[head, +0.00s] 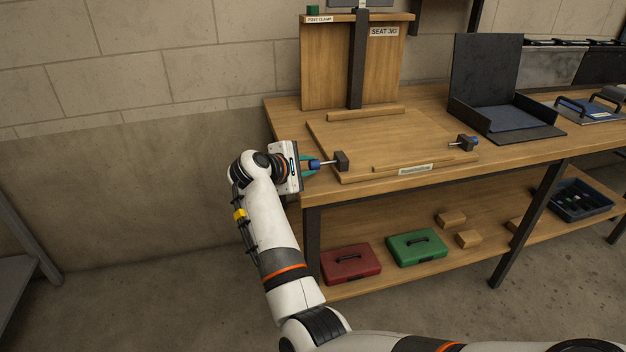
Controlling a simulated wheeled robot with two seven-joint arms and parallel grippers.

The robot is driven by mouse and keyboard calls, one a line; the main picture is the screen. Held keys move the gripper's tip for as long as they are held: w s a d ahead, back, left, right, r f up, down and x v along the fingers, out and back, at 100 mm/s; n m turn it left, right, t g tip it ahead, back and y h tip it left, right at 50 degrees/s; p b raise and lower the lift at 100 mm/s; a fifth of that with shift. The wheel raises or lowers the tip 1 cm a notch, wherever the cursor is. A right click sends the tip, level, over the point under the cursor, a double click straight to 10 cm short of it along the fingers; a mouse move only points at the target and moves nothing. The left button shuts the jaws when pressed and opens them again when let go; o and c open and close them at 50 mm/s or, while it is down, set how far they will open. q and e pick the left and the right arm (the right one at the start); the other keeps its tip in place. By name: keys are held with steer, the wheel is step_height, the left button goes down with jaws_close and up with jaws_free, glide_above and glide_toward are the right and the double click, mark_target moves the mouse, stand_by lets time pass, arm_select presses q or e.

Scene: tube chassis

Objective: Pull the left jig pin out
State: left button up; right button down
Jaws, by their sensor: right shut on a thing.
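The left jig pin (327,162) has a blue handle and a thin metal shaft. Its shaft reaches to a dark block (342,161) at the left side of the wooden jig board (385,135); how deep it sits in the block cannot be told. My right gripper (313,165) is shut on the pin's blue handle, at the left end of the bench, and its fingers partly hide the handle. A second blue-handled pin (474,140) sits at a dark block (463,143) on the board's right side. My left gripper is not in view.
An upright wooden panel labelled SEAT JIG (330,65) stands behind the board. A dark open tray (510,118) is on the bench to the right. Red (351,264) and green (417,247) boxes lie on the lower shelf.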

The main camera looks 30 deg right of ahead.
steer(key=shift+w+a+r, duration=0.15)
steer(key=shift+a+r, duration=0.05)
steer(key=shift+r, duration=0.1)
steer(key=c, duration=1.2)
jaws_free()
steer(key=shift+a+f, duration=0.1)
steer(key=shift+f, duration=0.1)
step_height(320, 180, up, 10)
steer(key=shift+r, duration=0.1)
